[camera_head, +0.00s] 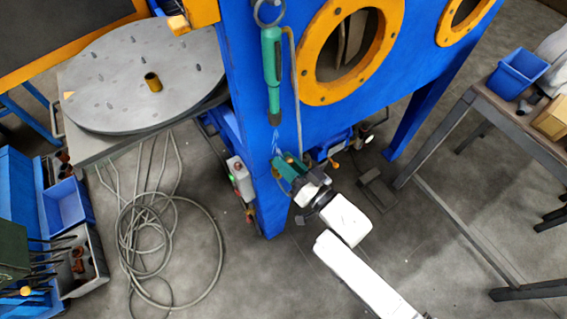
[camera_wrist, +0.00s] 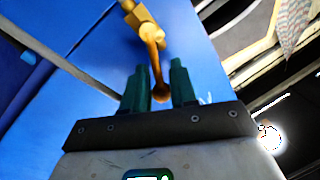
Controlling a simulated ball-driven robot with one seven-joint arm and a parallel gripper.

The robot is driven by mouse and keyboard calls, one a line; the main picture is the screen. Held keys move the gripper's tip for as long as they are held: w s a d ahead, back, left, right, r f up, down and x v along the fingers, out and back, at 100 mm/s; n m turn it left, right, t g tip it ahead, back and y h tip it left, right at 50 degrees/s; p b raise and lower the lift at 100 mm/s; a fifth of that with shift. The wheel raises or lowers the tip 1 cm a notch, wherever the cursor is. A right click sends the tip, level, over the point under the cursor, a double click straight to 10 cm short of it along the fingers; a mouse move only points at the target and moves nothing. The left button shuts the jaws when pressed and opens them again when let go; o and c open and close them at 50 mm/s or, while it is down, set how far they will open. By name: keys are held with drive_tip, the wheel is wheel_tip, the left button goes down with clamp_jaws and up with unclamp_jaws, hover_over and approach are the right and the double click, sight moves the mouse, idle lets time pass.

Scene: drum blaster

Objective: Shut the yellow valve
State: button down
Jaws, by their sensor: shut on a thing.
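The yellow valve (camera_wrist: 148,36) is on the blue cabinet wall in the wrist view, with a golden lever ending in a rounded tip. My gripper (camera_wrist: 159,78) has its two green fingers on either side of the lever and is shut on it. In the head view my gripper (camera_head: 284,166) is at the blue cabinet's lower front corner, below the hanging green tool. I cannot make out the valve in the head view; my gripper seems to cover it.
The blue cabinet (camera_head: 400,95) has orange round ports. A green tool (camera_head: 271,70) hangs just above my gripper. A grey box (camera_head: 240,178) is on the cabinet leg to the left. Coiled hoses (camera_head: 150,240) lie on the floor. A workbench (camera_head: 480,100) stands at the right.

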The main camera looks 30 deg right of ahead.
drive_tip(key=m, duration=0.1)
drive_tip(key=d+f+m+b, duration=0.1)
drive_tip(key=m, duration=0.1)
drive_tip(key=shift+t, duration=0.3)
drive_tip(key=shift+d+f+m+t+h+b, duration=0.25)
drive_tip(key=shift+f+m+h+b, duration=0.5)
drive_tip(key=shift+m, duration=1.15)
drive_tip(key=shift+d+f+m+t+h+b, duration=0.15)
drive_tip(key=shift+d+f+m+b, duration=0.3)
drive_tip(key=shift+m+b, duration=1.1)
drive_tip(key=shift+d+f+m+t+h+b, duration=0.1)
drive_tip(key=shift+d+f+m+h+b, duration=0.3)
drive_tip(key=shift+m, duration=1.85)
drive_tip(key=shift+a+f, duration=0.15)
drive_tip(key=shift+f, duration=0.1)
drive_tip(key=c, duration=1)
unclamp_jaws()
drive_tip(key=s, duration=0.3)
drive_tip(key=s+f, duration=0.1)
drive_tip(key=s, duration=0.3)
drive_tip(key=s+f+b, duration=0.1)
drive_tip(key=s, duration=0.2)
drive_tip(key=shift+s, duration=0.3)
